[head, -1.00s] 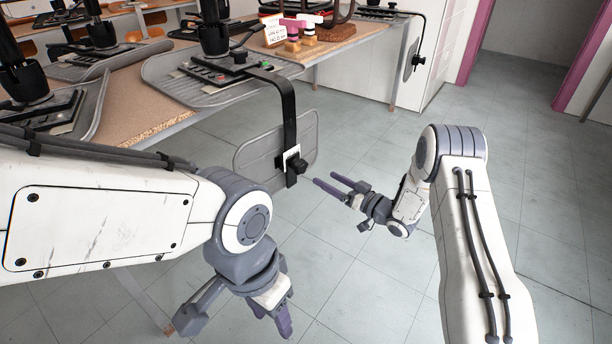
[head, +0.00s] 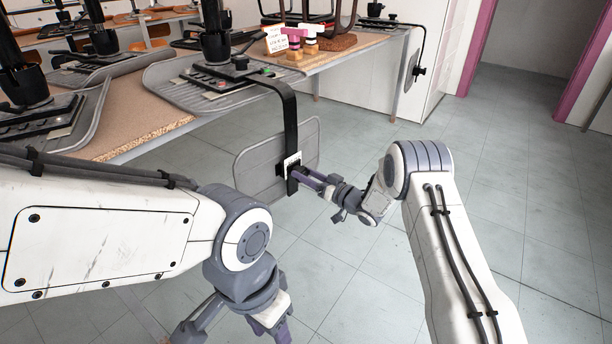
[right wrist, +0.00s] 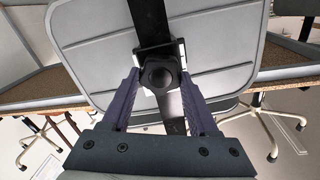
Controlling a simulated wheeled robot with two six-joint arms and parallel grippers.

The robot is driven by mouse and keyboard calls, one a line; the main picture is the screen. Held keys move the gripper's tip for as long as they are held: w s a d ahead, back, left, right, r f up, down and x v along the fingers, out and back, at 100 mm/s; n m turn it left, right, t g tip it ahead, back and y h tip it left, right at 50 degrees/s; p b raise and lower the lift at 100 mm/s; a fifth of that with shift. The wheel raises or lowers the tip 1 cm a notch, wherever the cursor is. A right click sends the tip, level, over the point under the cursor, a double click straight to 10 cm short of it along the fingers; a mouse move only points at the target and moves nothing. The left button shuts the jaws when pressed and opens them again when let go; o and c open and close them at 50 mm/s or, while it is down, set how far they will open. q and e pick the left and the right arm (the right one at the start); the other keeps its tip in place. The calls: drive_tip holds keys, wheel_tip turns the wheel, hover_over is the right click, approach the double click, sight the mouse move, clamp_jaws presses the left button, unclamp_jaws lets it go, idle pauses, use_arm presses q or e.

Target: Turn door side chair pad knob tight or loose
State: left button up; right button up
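A grey chair pad (head: 262,170) hangs upright off the table edge on a bent black bar (head: 290,115). Its black knob sits low on the bar over a white plate, mostly covered by my fingers in the head view. In the right wrist view the round dark knob (right wrist: 160,72) faces me on the grey pad (right wrist: 95,40). My right gripper (head: 301,175) has its purple fingers on either side of the knob, apart; whether they touch it is unclear. My left gripper (head: 238,335) is open and empty at the bottom edge, its tips partly cut off.
The wooden table (head: 150,125) carries upturned chair parts with grey pads. Another pad with a knob (head: 418,71) hangs further back by a white cabinet. Open tiled floor lies right.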

drive_tip(key=c, duration=0.7)
drive_tip(key=n, duration=0.3)
drive_tip(key=shift+n+b, duration=0.3)
drive_tip(key=shift+s+a+f+n+b, duration=0.1)
drive_tip(key=shift+f+n+b, duration=0.05)
drive_tip(key=shift+n+b, duration=3.25)
drive_tip(key=shift+s+d+f+n+b, duration=0.1)
drive_tip(key=shift+n+b, duration=2)
drive_tip(key=shift+n, duration=2.55)
drive_tip(key=shift+a+f+n+b, duration=0.1)
drive_tip(key=shift+f+n+b, duration=0.05)
drive_tip(key=shift+n+b, duration=3.25)
drive_tip(key=shift+n+p, duration=0.65)
drive_tip(key=shift+n, duration=0.1)
